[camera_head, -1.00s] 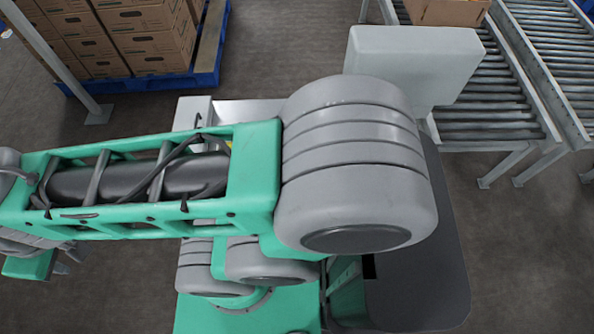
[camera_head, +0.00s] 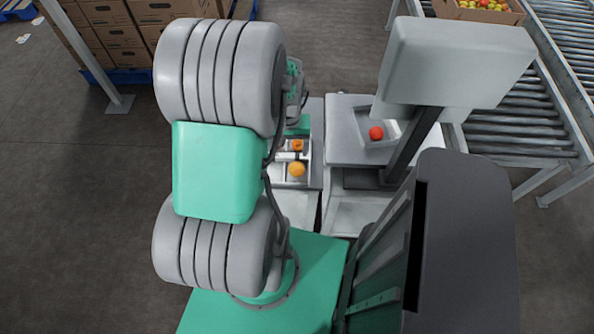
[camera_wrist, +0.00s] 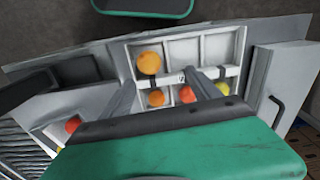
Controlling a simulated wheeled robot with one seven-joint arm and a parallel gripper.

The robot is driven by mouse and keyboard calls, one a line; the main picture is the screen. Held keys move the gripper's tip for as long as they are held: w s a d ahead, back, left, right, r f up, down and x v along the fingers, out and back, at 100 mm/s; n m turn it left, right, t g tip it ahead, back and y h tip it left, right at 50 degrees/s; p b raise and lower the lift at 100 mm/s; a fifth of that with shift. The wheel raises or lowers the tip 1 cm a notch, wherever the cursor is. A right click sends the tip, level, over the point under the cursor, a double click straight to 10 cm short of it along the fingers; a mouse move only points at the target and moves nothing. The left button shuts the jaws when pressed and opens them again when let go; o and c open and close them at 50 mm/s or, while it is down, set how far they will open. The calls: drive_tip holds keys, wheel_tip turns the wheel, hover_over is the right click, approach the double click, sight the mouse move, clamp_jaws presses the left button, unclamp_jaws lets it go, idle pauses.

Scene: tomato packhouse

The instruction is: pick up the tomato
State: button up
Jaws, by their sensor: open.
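In the wrist view my gripper (camera_wrist: 160,78) is open and empty, its two grey fingers pointing at a white divided tray (camera_wrist: 183,38). An orange tomato (camera_wrist: 149,63) lies in the tray's far left compartment. A second orange tomato (camera_wrist: 156,98) and a red-orange one (camera_wrist: 187,94) lie in the nearer row, with a yellow one (camera_wrist: 222,88) to the right. In the head view the tray shows two orange tomatoes (camera_head: 297,169). A separate red tomato (camera_head: 376,133) sits in a shallow grey pan to the right, also seen in the wrist view (camera_wrist: 73,124). My arm hides the gripper in the head view.
A grey worktop (camera_head: 346,110) carries the pan. A grey panel (camera_head: 455,62) on a dark post stands beside it. Roller conveyors (camera_head: 520,125) and a box of tomatoes (camera_head: 478,12) are at right. Stacked cartons (camera_head: 105,45) stand at back left.

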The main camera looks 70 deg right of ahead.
sight(297, 165)
drive_tip(key=shift+s+f+m, duration=0.3)
drive_tip(key=shift+s+f, duration=0.75)
drive_tip(key=shift+f, duration=0.1)
wheel_tip(297, 165, down, 7)
drive_tip(key=shift+s+d+r+p, duration=0.1)
drive_tip(key=shift+d+r+p, duration=0.1)
drive_tip(key=shift+p, duration=0.1)
drive_tip(key=c, duration=1)
drive_tip(key=shift+r, duration=0.15)
